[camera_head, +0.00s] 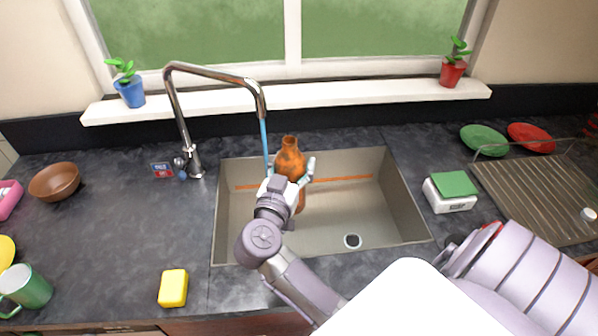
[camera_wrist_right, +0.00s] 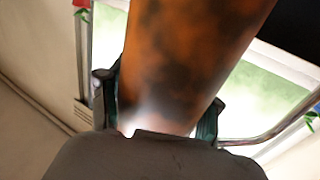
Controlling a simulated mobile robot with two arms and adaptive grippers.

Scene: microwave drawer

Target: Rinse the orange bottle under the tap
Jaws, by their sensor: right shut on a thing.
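The orange bottle (camera_head: 289,160) is upright over the left part of the sink (camera_head: 340,215). My right gripper (camera_head: 287,179) is shut on its body. In the right wrist view the bottle (camera_wrist_right: 190,60) fills the middle, with dark patches on its surface, between the two fingers (camera_wrist_right: 158,118). The tap (camera_head: 212,75) arches over the sink's left side, and a thin blue stream of water (camera_head: 265,143) falls from its spout. The stream runs just left of the bottle's neck; I cannot tell whether it touches the bottle. My left gripper is out of view.
A yellow sponge (camera_head: 173,288), green mug (camera_head: 28,289) and brown bowl (camera_head: 55,182) stand on the left counter. A white scale with a green top (camera_head: 453,186) stands right of the sink, beside the drying rack (camera_head: 530,192). Potted plants (camera_head: 130,89) line the sill.

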